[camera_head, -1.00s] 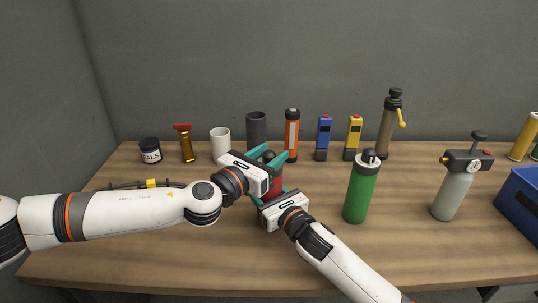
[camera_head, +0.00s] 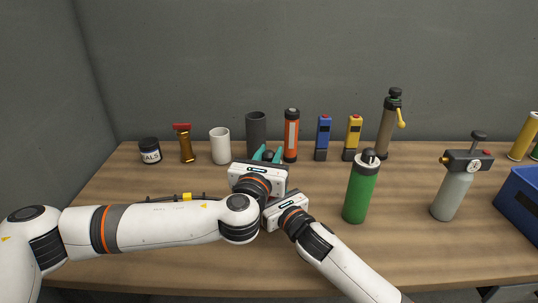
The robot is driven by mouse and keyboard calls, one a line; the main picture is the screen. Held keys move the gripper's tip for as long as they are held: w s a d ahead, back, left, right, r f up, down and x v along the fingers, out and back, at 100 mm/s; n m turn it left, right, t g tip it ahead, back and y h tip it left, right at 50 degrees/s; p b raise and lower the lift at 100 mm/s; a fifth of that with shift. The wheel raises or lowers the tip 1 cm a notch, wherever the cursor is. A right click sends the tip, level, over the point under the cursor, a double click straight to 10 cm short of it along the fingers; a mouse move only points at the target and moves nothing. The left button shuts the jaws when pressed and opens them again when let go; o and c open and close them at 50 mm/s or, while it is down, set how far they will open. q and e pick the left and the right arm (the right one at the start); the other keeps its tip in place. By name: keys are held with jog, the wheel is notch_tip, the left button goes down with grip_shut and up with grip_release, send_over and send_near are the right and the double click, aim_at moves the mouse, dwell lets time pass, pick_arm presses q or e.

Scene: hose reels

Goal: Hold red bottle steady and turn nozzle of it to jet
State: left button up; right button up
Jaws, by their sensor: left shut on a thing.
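The red bottle's body is hidden behind my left gripper's housing; only its dark nozzle top (camera_head: 268,156) shows. My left gripper (camera_head: 267,154) reaches over it from the front, its teal fingers shut on the nozzle, one on either side. My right gripper (camera_head: 284,204) is low in front of the bottle, just below the left one. Its fingers are hidden behind the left gripper and its own housing, so its grip does not show.
A green bottle (camera_head: 360,188) stands close to the right of my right gripper. A grey bottle (camera_head: 453,190) and a blue bin (camera_head: 518,200) are farther right. Behind stand a dark cup (camera_head: 256,133), a white cup (camera_head: 220,145) and an orange tube (camera_head: 291,136). The table front (camera_head: 130,265) is clear.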

jog(key=shift+f, duration=0.1)
pick_arm(q)
jog(key=o, duration=1)
jog(key=v, duration=1.2)
pick_arm(e)
jog(key=o, duration=1.3)
jog(key=shift+c, duration=0.2)
